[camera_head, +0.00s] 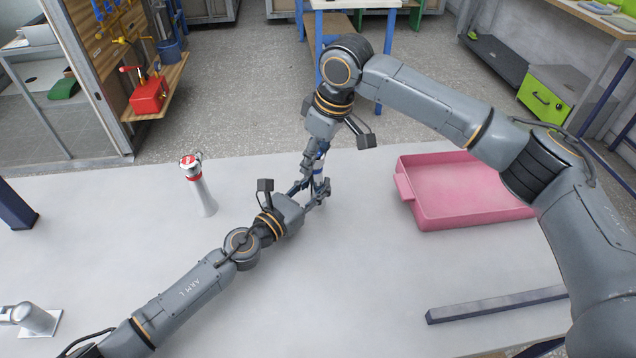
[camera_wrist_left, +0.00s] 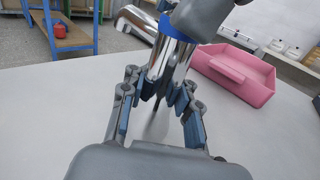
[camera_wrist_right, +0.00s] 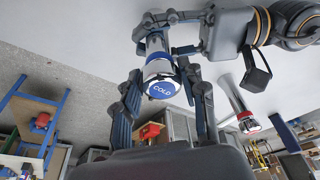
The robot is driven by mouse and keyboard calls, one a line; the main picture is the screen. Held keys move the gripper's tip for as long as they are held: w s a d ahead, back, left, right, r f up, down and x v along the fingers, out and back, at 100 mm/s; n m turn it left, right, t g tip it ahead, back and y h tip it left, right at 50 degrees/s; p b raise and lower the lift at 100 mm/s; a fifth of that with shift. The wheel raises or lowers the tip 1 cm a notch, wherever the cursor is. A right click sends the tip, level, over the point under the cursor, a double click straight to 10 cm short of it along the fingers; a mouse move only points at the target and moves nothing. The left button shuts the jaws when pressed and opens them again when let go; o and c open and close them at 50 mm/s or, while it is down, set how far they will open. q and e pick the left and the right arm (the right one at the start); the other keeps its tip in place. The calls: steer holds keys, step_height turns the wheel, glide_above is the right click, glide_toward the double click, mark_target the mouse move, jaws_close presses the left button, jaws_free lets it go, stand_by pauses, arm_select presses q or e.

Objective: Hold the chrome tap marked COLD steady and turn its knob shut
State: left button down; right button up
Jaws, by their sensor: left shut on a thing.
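The chrome tap marked COLD (camera_wrist_left: 168,62) stands on the white counter with a blue band near its top. In the left wrist view my left gripper (camera_wrist_left: 166,92) is shut on its lower body. My right gripper (camera_wrist_right: 163,80) comes from above, its fingers apart on both sides of the knob, with small gaps visible. The knob's blue COLD cap (camera_wrist_right: 163,89) faces the right wrist camera. In the head view the tap (camera_head: 319,168) is mostly hidden between my left gripper (camera_head: 313,190) and my right gripper (camera_head: 319,150).
A second chrome tap with a red band (camera_head: 195,180) stands to the left on the counter. A pink tray (camera_head: 420,215) lies to the right. A blue-grey bar (camera_head: 495,304) lies at the front right. A chrome fitting (camera_head: 35,318) is at the front left.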

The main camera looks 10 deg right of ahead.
steer(key=shift+s+f, duration=0.1)
steer(key=shift+c, duration=1.1)
steer(key=m+h, duration=0.1)
steer(key=m, duration=0.3)
steer(key=shift+f+m+t, duration=0.1)
steer(key=shift+m+t, duration=0.2)
steer(key=m+h, duration=0.1)
steer(key=m, duration=0.6)
steer(key=shift+h, duration=0.3)
steer(key=o, duration=0.9)
steer(key=shift+r, duration=0.2)
